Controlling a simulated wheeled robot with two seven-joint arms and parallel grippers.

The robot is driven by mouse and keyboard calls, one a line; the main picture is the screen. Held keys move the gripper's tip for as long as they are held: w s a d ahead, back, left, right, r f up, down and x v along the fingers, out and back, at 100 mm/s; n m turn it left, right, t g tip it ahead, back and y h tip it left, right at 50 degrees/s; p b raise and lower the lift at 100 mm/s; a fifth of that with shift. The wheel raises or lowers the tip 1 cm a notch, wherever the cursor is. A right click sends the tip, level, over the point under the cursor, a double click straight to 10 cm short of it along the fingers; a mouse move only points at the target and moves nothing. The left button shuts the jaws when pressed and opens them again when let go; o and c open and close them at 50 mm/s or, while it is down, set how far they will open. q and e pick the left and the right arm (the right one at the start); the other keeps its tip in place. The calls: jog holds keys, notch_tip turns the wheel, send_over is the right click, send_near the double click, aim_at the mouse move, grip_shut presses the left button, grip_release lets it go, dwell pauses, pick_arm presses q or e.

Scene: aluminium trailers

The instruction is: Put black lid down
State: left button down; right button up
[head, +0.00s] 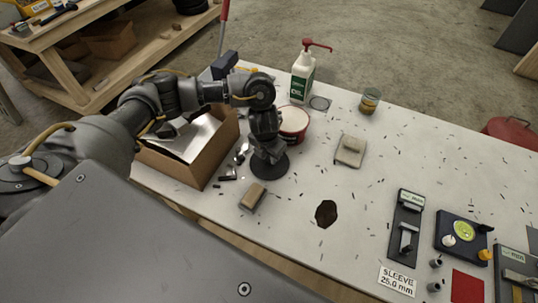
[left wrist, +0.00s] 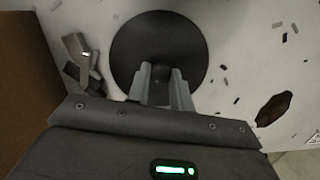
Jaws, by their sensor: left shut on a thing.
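The black lid (head: 266,170) is a round dark disc with a small knob at its middle. My left gripper (head: 270,152) is shut on its knob from above. In the left wrist view the lid (left wrist: 158,50) fills the space beyond the two fingertips (left wrist: 159,78), and the knob lies between them. The lid is at or just above the white table; I cannot tell whether it touches. My right gripper is not in view.
A cardboard box (head: 196,175) stands left of the lid, with metal pieces (head: 232,170) between them. A tan block (head: 253,196) lies in front. A dark hole or stain (head: 326,213) is at right. The table between holds small shavings.

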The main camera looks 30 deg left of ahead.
aim_at(266, 166)
pick_arm(q)
jog(key=shift+f, duration=0.15)
jog(key=c, duration=1.2)
grip_release()
jog(key=shift+c, duration=0.2)
jog(key=shift+r, duration=0.35)
notch_tip(266, 166, up, 12)
jog(key=s, duration=0.1)
jog(key=shift+s+f, duration=0.2)
jog(key=shift+s, duration=0.05)
